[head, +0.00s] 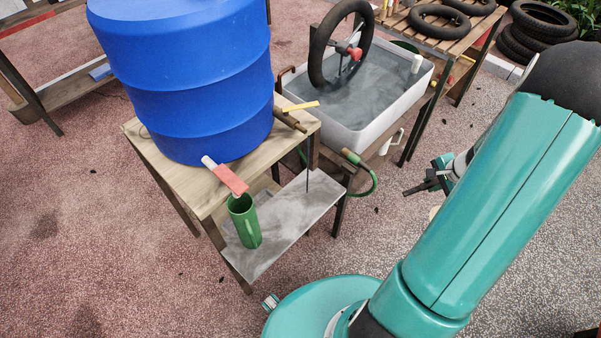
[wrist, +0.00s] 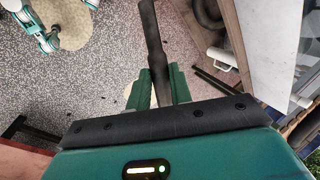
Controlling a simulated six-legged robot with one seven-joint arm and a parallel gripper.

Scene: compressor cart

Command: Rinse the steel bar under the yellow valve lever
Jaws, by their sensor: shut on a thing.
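My gripper (wrist: 160,85) is shut on a dark steel bar (wrist: 152,35), which stands up out of the fingers in the wrist view. The yellow valve lever (head: 300,106) sits on a brownish pipe at the right of the blue barrel (head: 185,90). My gripper is well to the right of it and apart from it. No water stream shows under the lever.
A red lever (head: 226,176) is on the barrel's front tap, above a green cup (head: 244,222) on a grey shelf (head: 295,212). A white water tub (head: 375,135) holding a tyre and a green hose (head: 362,172) stand between barrel and gripper. Tyres (head: 515,42) lie behind.

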